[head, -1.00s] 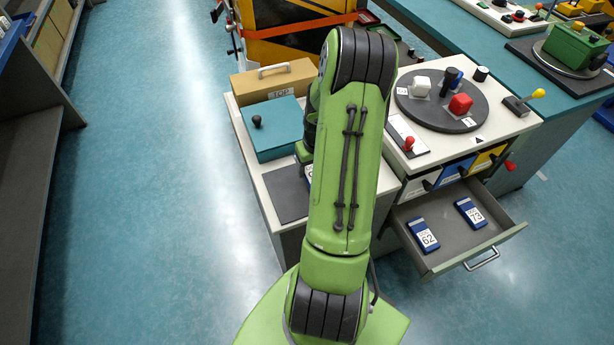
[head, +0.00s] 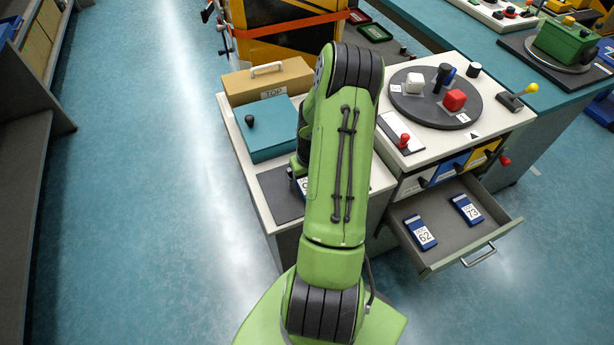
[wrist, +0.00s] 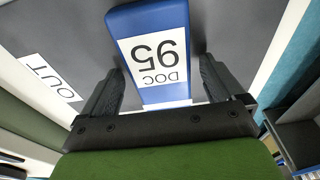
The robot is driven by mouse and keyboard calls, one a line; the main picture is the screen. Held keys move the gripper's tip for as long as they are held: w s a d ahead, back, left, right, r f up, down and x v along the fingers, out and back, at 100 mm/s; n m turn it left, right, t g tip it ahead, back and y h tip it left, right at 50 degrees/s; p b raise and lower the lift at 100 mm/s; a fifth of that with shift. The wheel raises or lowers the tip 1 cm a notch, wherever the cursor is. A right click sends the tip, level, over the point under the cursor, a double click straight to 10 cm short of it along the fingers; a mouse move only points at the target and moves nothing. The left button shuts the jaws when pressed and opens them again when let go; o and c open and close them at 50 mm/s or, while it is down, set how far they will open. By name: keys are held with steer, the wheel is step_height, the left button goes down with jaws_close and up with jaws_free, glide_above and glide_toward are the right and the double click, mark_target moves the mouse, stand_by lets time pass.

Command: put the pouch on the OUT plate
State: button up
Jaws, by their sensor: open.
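The pouch (wrist: 151,45) is blue with a white label reading DOC 95. In the wrist view it lies on the dark grey OUT plate (wrist: 70,30), beside the white OUT label (wrist: 48,77). My gripper (wrist: 163,85) is open, with one finger on each side of the pouch's near end. I cannot tell whether the fingers touch it. In the head view my arm hides most of the gripper and pouch, and the OUT plate (head: 277,193) shows at the left of the arm.
A teal box (head: 268,140) with a black knob and a tan TOP case (head: 268,82) stand behind the plate. To the right, an open drawer (head: 440,248) holds blue pouches 62 (head: 421,232) and 73 (head: 467,210). A dark turntable (head: 420,105) carries coloured blocks.

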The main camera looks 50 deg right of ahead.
steer(key=shift+r, duration=0.15)
step_height(320, 180, up, 12)
steer(key=s+p, duration=0.2)
steer(key=w+a+r+n+t+h, duration=0.1)
steer(key=w+a+r+n, duration=0.25)
steer(key=a+r, duration=1.2)
steer(key=s+a+r+n+t+y, duration=0.1)
steer(key=s+a+r, duration=0.1)
steer(key=s+a, duration=0.3)
steer(key=s+a+r+n+t+y, duration=0.1)
steer(key=s+a, duration=0.4)
steer(key=a, duration=0.5)
steer(key=shift+s+r+n+t, duration=0.15)
steer(key=shift+r+n+t, duration=0.3)
steer(key=shift+r, duration=0.5)
